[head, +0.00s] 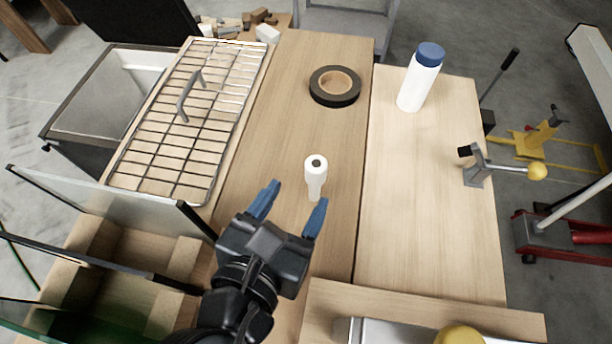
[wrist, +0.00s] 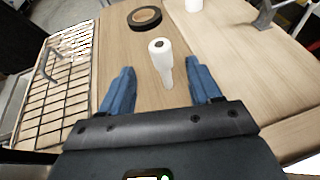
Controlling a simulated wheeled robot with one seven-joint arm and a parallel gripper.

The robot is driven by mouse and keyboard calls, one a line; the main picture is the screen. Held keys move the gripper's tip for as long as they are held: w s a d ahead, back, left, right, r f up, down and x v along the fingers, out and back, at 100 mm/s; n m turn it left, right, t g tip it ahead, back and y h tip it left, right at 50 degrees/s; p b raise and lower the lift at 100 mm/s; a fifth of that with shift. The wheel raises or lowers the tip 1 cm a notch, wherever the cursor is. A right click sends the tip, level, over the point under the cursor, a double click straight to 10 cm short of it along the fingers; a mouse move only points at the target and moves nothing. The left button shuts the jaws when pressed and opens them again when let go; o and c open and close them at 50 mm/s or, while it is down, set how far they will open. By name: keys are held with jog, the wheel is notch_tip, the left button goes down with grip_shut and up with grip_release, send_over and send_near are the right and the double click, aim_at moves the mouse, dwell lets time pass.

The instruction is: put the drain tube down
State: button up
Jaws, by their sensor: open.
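The drain tube (head: 316,172) is a short white piece with a wide top with a dark hole and a narrower lower part. It stands upright on the wooden counter (head: 290,90), just beyond my fingertips. My gripper (head: 294,197) is open, with its two blue fingers apart and nothing between them. In the wrist view the drain tube (wrist: 161,62) stands ahead of the gap between the blue fingers (wrist: 160,80), apart from both.
A roll of black tape (head: 334,86) lies farther back on the counter. A white bottle with a blue cap (head: 420,78) stands at the back right. A wire rack (head: 185,120) lies at left. A clamp with a yellow knob (head: 478,168) is at the right edge. Counter around the tube is clear.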

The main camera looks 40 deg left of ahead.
jog(key=shift+v, duration=1.6)
